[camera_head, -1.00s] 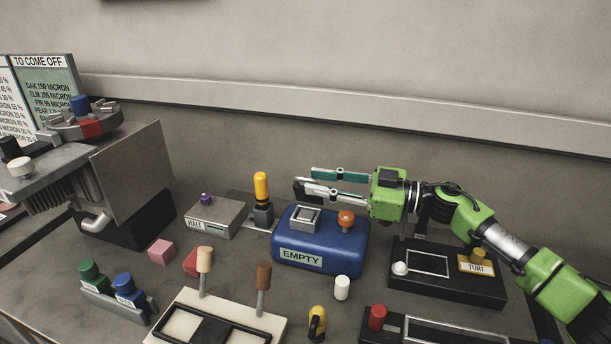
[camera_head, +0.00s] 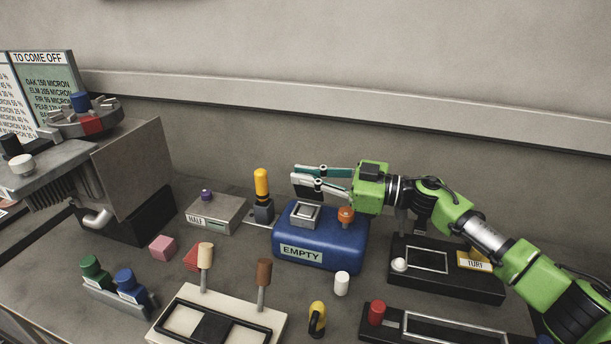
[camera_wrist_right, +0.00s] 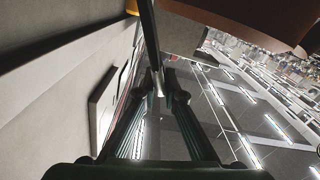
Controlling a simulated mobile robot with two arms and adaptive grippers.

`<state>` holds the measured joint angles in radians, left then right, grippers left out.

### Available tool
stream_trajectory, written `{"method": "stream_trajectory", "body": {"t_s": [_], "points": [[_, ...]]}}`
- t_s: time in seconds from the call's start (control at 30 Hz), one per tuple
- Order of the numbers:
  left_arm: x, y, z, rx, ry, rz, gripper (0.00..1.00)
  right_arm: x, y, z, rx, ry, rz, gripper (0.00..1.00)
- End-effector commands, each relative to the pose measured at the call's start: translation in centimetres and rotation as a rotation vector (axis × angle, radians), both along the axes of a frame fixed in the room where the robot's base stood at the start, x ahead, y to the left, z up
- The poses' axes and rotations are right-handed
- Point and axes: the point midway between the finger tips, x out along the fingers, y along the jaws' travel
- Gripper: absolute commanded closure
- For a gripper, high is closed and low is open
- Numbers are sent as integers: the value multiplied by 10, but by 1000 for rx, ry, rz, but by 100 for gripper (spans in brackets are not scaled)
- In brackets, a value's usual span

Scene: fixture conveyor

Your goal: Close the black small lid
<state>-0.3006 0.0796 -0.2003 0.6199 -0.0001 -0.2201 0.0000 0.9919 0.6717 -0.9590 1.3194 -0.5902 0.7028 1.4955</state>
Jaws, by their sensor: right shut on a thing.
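The black small lid (camera_head: 304,191) shows as a dark plate at the fingertips, above the raised square grey frame (camera_head: 306,216) on top of the blue box labelled EMPTY (camera_head: 345,247). It stands tilted up from the frame; I cannot tell how its lower edge joins it. My right gripper (camera_head: 306,176) reaches in from the right with its fingers pointing left, shut on the lid. In the right wrist view a thin dark plate edge (camera_wrist_right: 150,40) runs up from between the fingertips (camera_wrist_right: 158,78). My left gripper is not in view.
An orange knob (camera_head: 346,215) stands on the blue box just under my right gripper. A yellow-topped lever (camera_head: 261,185) stands close to the left. A black tray (camera_head: 450,285) lies to the right and a white cylinder (camera_head: 342,283) in front. The wall is behind.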

Motion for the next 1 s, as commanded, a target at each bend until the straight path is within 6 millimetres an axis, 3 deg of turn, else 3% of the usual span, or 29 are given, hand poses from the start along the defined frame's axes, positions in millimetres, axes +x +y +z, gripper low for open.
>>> {"method": "stream_trajectory", "body": {"t_s": [0.47, 1.0], "points": [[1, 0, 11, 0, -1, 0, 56, -23, 10, -17, -94, -219, 9, 100], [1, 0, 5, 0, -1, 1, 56, -44, 19, -44, -219, -517, 9, 100]]}}
